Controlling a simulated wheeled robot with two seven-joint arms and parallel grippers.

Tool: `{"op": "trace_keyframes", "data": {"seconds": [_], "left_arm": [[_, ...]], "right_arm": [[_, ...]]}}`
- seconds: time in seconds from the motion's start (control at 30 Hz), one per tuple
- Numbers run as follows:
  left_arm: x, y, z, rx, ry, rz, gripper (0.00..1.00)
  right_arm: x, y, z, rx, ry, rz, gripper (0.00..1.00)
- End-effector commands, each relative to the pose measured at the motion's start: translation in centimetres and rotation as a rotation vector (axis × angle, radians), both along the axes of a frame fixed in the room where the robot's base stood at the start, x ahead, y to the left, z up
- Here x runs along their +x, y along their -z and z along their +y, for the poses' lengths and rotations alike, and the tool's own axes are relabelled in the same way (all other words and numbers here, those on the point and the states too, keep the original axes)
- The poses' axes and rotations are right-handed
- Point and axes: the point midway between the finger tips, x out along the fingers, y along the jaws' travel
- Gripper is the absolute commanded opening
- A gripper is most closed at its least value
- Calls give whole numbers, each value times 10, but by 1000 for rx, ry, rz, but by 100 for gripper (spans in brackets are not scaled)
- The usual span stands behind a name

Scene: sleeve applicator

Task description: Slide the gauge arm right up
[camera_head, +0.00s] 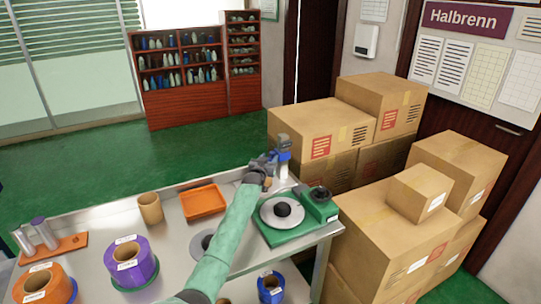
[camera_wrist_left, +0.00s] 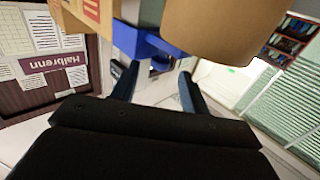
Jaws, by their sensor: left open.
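A grey upright gauge (camera_head: 283,143) with a blue part (camera_head: 284,156) stands at the far right corner of the metal table. My left gripper (camera_head: 266,163) is just to the left of it, level with the blue part. In the left wrist view the two fingers (camera_wrist_left: 157,88) are apart, with the blue part (camera_wrist_left: 172,46) and a grey-white post beyond and between their tips. I see no clear contact. A large tan rounded thing (camera_wrist_left: 225,28) hides part of the blue piece. My right gripper is not in view.
A green applicator base (camera_head: 275,235) with a grey disc stands in front of the gauge. An orange tray (camera_head: 203,202), a tan cup (camera_head: 150,208) and tape rolls (camera_head: 131,262) are on the table (camera_head: 110,222). Stacked cardboard boxes (camera_head: 390,235) crowd the right side.

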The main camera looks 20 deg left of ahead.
Motion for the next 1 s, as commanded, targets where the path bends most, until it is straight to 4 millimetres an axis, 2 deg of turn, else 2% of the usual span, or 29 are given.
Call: {"op": "trace_keyframes", "data": {"seconds": [0.2, 0.6, 0.63, 0.8, 0.87, 1.0], "left_arm": [[20, -1, 2, 0, 0, 0, 45], [25, 0, 2, 0, 0, 0, 45], [25, 0, 2, 0, 0, 0, 43], [25, 0, 2, 0, 0, 0, 10], [25, 0, 2, 0, 0, 0, 0], [25, -1, 2, 0, 0, 0, 0]], "right_arm": [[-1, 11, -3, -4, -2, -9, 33], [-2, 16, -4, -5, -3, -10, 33], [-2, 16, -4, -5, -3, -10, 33], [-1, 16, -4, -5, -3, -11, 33], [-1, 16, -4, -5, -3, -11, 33], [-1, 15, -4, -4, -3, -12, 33]]}}
